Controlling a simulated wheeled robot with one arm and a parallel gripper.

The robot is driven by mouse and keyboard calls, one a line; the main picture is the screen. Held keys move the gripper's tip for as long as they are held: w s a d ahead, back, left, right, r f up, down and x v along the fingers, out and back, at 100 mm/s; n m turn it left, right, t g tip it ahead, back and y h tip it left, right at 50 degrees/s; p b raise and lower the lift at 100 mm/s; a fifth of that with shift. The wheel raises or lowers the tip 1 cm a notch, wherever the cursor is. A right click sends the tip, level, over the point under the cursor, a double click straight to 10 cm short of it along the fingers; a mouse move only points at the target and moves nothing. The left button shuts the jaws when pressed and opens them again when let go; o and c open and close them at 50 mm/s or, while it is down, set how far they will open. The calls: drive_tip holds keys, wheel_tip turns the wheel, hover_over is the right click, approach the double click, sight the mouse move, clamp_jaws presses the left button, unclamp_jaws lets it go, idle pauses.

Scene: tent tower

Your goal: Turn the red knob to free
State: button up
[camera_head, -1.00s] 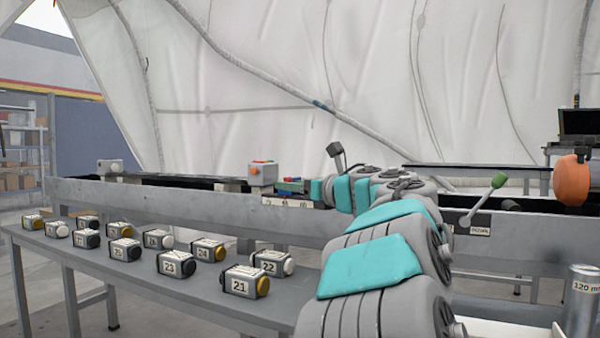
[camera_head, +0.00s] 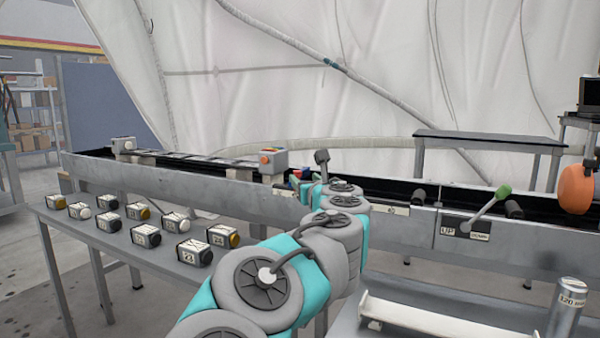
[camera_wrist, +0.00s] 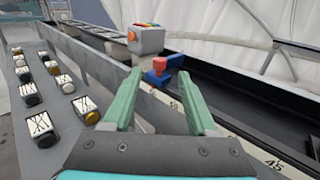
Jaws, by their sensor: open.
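A small red knob (camera_wrist: 160,64) with blue parts beside and below it sits on the rail in the wrist view, between and beyond my fingertips. It is small in the head view (camera_head: 296,177), partly behind my arm, and which way it is turned I cannot tell. My gripper (camera_wrist: 158,84) is open and empty, its two green fingers pointing toward the knob, one on each side in the picture. I cannot tell how far short of the knob they are. In the head view the gripper is mostly hidden behind my arm.
A grey box with an orange button (camera_head: 272,160) stands on the rail (camera_head: 180,180) left of the knob. A green-tipped lever (camera_head: 490,207) is at right. Several numbered boxes lie on the left table (camera_head: 150,255). An orange rounded object (camera_head: 576,188) and a metal cylinder (camera_head: 567,308) are at far right.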

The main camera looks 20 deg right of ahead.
sight(299, 172)
drive_tip(key=shift+w+d+r+p, duration=0.15)
drive_tip(key=shift+w+d, duration=0.1)
drive_tip(key=shift+w, duration=1.15)
drive_tip(key=shift+w+d+f+p, duration=0.15)
drive_tip(key=shift+w+d, duration=0.1)
drive_tip(key=shift+w, duration=1.1)
drive_tip(key=shift+r, duration=0.1)
clamp_jaws()
